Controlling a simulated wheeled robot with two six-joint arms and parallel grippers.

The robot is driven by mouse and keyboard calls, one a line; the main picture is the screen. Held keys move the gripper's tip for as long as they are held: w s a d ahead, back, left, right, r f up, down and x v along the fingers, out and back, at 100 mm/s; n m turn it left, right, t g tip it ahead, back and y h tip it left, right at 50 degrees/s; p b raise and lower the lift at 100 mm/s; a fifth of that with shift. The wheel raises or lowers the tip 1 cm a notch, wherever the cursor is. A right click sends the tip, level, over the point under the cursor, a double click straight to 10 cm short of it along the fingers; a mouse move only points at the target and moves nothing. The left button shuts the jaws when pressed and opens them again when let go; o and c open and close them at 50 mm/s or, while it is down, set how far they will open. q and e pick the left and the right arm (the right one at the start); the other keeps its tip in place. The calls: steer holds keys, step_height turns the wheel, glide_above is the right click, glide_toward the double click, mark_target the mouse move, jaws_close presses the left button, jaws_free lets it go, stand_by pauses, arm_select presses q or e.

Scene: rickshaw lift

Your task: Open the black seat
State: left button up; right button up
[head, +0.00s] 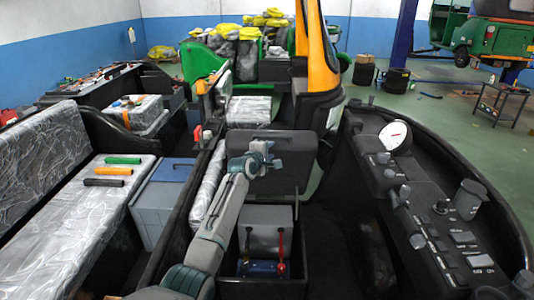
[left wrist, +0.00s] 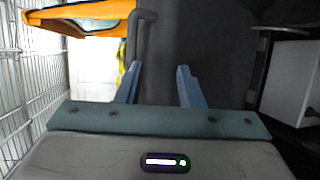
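The black seat (head: 296,160) stands raised, close to upright, in the middle of the head view, with the compartment under it uncovered. My left gripper (head: 267,155) is in front of the seat's upper left part and hides some of it. In the left wrist view my left gripper (left wrist: 158,70) has its two blue-grey fingers apart with nothing visibly held between them. A dark surface (left wrist: 225,55), apparently the seat, lies beyond and beside the fingers; I cannot tell whether they touch it. My right gripper is not clearly seen.
The open compartment holds a pale box (head: 266,216), red-handled tools and a blue object (head: 262,268). A black dashboard (head: 420,215) with a white gauge curves along the right. A grey-blue box (head: 160,200) and a plastic-covered bench (head: 95,215) with colored grips are left.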

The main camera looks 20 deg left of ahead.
arm_select(q)
steer(key=b+v, duration=0.2)
steer(key=v, duration=0.9)
steer(key=shift+w, duration=0.1)
steer(key=shift+c, duration=0.4)
